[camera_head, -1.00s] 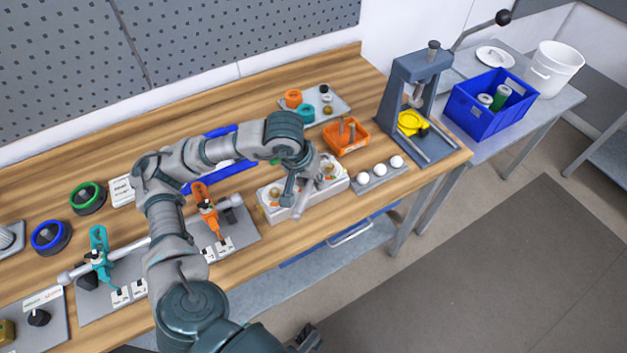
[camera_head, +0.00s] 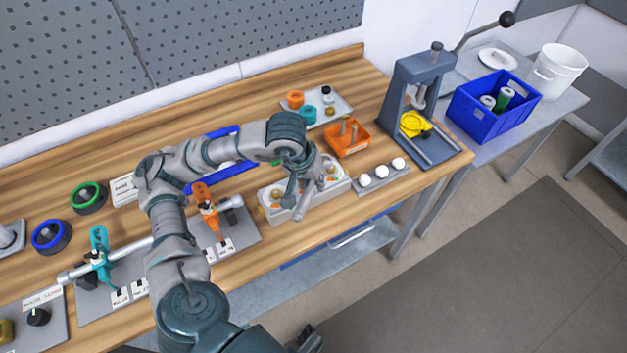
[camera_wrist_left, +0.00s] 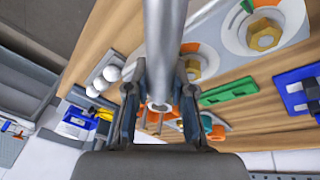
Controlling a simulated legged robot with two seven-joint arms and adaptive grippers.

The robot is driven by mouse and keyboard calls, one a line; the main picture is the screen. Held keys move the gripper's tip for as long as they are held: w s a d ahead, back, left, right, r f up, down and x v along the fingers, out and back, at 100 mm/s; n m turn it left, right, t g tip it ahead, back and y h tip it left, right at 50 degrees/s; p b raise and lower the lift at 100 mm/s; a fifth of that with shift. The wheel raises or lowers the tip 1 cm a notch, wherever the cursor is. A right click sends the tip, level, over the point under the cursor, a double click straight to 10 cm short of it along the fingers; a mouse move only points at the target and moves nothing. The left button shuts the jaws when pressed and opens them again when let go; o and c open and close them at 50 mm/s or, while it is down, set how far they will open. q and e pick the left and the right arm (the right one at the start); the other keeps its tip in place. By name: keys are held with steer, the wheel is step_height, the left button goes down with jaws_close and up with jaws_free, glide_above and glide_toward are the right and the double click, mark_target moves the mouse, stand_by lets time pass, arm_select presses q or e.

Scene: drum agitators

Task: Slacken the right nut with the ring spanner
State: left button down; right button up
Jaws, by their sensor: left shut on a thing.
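The pale grey block (camera_head: 278,214) with the nuts lies near the front edge of the bench. In the left wrist view my left gripper (camera_wrist_left: 158,92) is shut on a grey metal bar (camera_wrist_left: 165,40), which looks like the spanner's handle. The bar runs out of the top of that view, so its ring end is hidden. Two brass nuts, one larger (camera_wrist_left: 263,36) and one partly covered (camera_wrist_left: 194,67), sit on round seats beside the bar. I cannot tell whether the ring is on a nut.
An orange tray (camera_head: 347,140) with upright pins stands behind the block. A rack with white balls (camera_head: 381,173) is to its right, then a grey press (camera_head: 420,95). An orange clamp (camera_head: 207,212) stands to the left. The floor at the right is clear.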

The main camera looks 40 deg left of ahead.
arm_select(q)
steer(key=shift+d, duration=0.2)
steer(key=shift+d+r, duration=0.1)
steer(key=shift+d, duration=0.35)
steer(key=shift+d, duration=0.55)
steer(key=shift+a, duration=0.2)
stand_by(0.8)
steer(key=shift+f+b, duration=0.85)
steer(key=shift+f, duration=0.05)
stand_by(0.6)
steer(key=shift+d, duration=0.15)
stand_by(0.4)
